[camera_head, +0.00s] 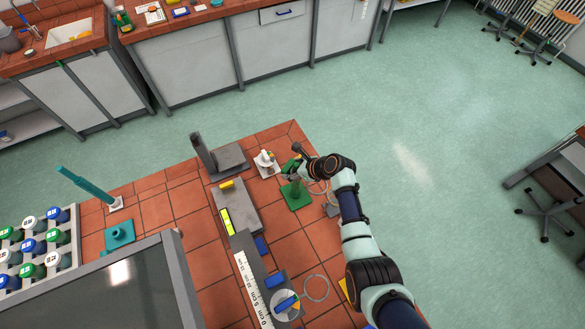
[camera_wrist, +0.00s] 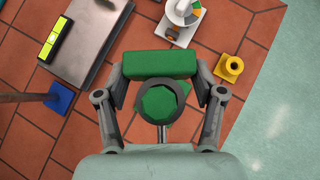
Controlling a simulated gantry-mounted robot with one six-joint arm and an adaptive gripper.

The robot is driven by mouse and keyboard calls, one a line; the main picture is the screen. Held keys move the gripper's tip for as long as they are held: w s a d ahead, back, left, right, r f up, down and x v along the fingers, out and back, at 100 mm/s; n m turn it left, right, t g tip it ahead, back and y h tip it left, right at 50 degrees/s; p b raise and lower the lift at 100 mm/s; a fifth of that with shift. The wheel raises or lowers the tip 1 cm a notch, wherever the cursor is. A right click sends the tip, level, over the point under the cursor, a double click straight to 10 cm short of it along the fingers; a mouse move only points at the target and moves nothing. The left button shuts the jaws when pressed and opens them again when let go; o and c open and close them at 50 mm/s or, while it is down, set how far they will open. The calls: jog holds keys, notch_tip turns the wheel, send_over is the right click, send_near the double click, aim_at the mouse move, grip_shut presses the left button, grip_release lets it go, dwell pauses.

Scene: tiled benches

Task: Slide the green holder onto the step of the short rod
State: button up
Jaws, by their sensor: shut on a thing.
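My gripper (camera_wrist: 162,78) is shut on the green holder (camera_wrist: 160,64), with one finger at each end of its block. In the head view my gripper (camera_head: 291,172) is above the green square base (camera_head: 296,197) on the tiled bench. In the wrist view a dark-rimmed round green part (camera_wrist: 156,104) lies just below the block, with part of the green base (camera_wrist: 187,106) behind it. The short rod is largely hidden by the holder and gripper. I cannot tell whether the holder is around the rod or only above it.
A small white device (camera_head: 265,165) stands just left of the green base. A grey plate with an upright (camera_head: 222,157) and a long ruler track (camera_head: 252,289) are further left. A yellow socket piece (camera_wrist: 229,68) is right of the gripper. Teal stands (camera_head: 118,236) are far left.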

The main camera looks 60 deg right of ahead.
dwell(0.4)
jog(key=o, duration=1.4)
jog(key=shift+f, duration=0.1)
jog(key=v, duration=1.2)
